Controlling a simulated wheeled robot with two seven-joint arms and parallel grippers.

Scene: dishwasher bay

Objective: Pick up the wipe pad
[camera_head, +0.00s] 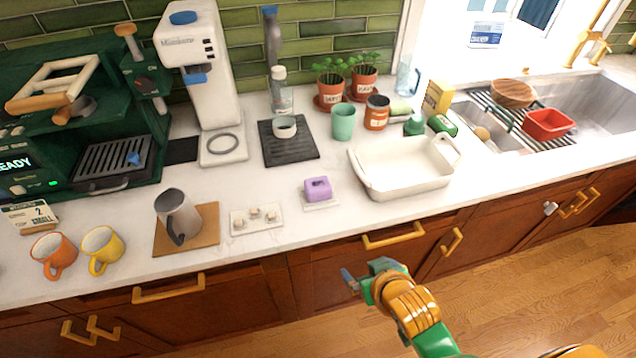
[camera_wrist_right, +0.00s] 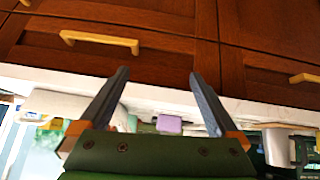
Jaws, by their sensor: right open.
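A small purple block (camera_head: 317,188), which I take to be the wipe pad, sits on a thin white plate (camera_head: 321,205) near the front of the counter. It also shows in the right wrist view (camera_wrist_right: 169,124), beyond my fingers and partly cut off by the gripper body. My right gripper (camera_head: 362,276) is in front of the counter, below its edge and to the right of the pad. In the right wrist view its two fingers (camera_wrist_right: 158,74) are spread with nothing between them. My left gripper is in neither view.
A white baking dish (camera_head: 408,183) stands right of the pad. A white tile with small cubes (camera_head: 257,219) and a grey pitcher (camera_head: 177,217) stand to the left. A green cup (camera_head: 343,122) is behind. Cabinet handles (camera_head: 393,237) jut out below the counter.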

